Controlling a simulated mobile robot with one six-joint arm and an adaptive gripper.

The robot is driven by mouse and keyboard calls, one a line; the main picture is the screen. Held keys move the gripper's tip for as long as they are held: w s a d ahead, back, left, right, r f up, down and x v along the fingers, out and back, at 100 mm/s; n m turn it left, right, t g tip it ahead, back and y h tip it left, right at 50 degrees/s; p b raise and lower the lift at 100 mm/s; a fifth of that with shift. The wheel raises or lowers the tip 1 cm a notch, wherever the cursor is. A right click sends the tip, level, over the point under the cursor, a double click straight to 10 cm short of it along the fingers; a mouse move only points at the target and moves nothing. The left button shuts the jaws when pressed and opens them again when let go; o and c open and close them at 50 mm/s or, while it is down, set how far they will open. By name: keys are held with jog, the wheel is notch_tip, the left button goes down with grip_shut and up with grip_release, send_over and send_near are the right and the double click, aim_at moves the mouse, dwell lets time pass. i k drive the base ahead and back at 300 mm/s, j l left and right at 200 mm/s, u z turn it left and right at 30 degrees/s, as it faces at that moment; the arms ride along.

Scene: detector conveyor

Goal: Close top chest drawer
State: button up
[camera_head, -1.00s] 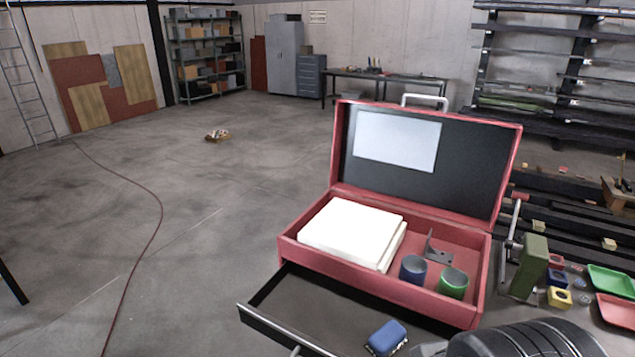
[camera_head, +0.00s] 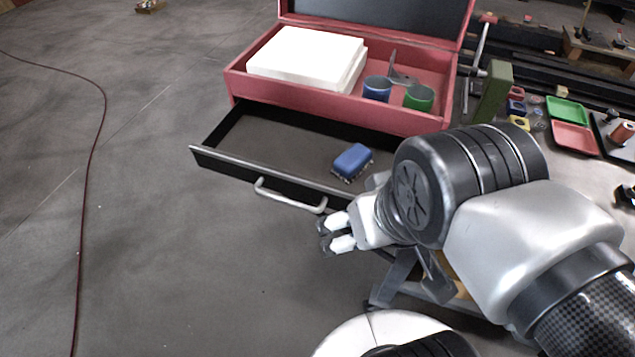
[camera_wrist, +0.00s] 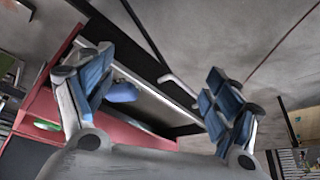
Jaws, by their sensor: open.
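The red tool chest (camera_head: 410,121) stands with its lid raised. Its black top drawer (camera_head: 225,165) is pulled out toward me, with a silver handle (camera_head: 290,198) on its front. A blue object (camera_head: 352,162) lies inside the drawer at the right. My gripper (camera_head: 332,236) is just in front of the drawer's right part, to the right of and below the handle, not clearly touching it. In the wrist view my gripper (camera_wrist: 158,105) has its blue-padded fingers spread wide, and the drawer (camera_wrist: 145,50) with its handle shows beyond and between them.
The chest's upper tray holds a white box (camera_head: 305,58), a blue cup (camera_head: 377,88), a green cup (camera_head: 419,97) and a grey bracket. Right of it are a green block (camera_head: 492,92), a green tray (camera_head: 567,111) and a red tray (camera_head: 574,138). The floor at left is open, with a red hose (camera_head: 92,170).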

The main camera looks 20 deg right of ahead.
aim_at(284, 151)
jog(key=i+u, duration=0.15)
jog(key=u, duration=0.25)
jog(key=i+j+u, duration=0.1)
jog(key=u, duration=0.25)
jog(key=i+u, duration=0.2)
jog(key=u, duration=0.2)
